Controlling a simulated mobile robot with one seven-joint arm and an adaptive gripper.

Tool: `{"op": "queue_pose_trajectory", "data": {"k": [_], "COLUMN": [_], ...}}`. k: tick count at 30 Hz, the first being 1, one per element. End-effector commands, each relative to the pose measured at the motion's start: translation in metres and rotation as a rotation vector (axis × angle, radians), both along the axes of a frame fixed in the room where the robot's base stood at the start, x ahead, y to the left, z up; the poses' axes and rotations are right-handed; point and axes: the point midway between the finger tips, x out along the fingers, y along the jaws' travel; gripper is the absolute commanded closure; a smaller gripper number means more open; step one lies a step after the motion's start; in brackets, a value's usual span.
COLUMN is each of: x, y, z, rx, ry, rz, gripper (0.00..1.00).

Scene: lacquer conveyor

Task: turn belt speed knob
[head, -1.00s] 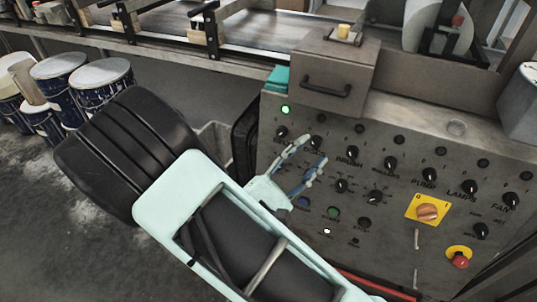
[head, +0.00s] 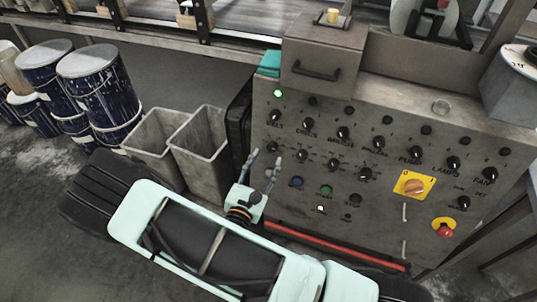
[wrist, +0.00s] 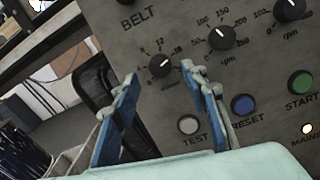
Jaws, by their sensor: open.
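The control panel (head: 400,235) is a worn grey metal face with black knobs. The BELT label (wrist: 138,19) shows in the wrist view, with a black knob (wrist: 126,2) cut off above it. Below it is a black dial knob (wrist: 160,66) with a white pointer and numbered scale. This dial also shows in the head view (head: 273,146). My gripper (head: 264,160) is open and empty at the panel's left side, just below that dial. In the wrist view its two blue fingers (wrist: 161,80) stand apart, with the dial seen between their tips. Contact cannot be told.
Below the dials are a white TEST button (wrist: 188,125), a blue RESET (wrist: 243,105) and a green START (wrist: 300,82). A yellow-plated switch (head: 413,186) and red stop button (head: 445,231) are at right. Grey bins (head: 200,150) and paint drums (head: 95,90) stand left.

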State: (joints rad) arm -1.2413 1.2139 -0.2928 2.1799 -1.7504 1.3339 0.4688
Motion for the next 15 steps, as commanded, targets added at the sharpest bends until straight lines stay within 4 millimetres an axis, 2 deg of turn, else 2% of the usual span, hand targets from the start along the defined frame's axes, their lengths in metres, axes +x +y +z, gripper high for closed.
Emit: {"op": "queue_pose_trajectory", "data": {"k": [3, 6, 15], "x": [0.017, 0.026, 0.032], "y": [-0.006, -0.009, -0.011], "z": [-0.001, 0.0, 0.0], "rx": [0.001, 0.001, 0.0], "ry": [0.0, -0.001, 0.0], "rz": [-0.001, -0.001, 0.001], "gripper": [0.59, 0.59, 0.59]}}
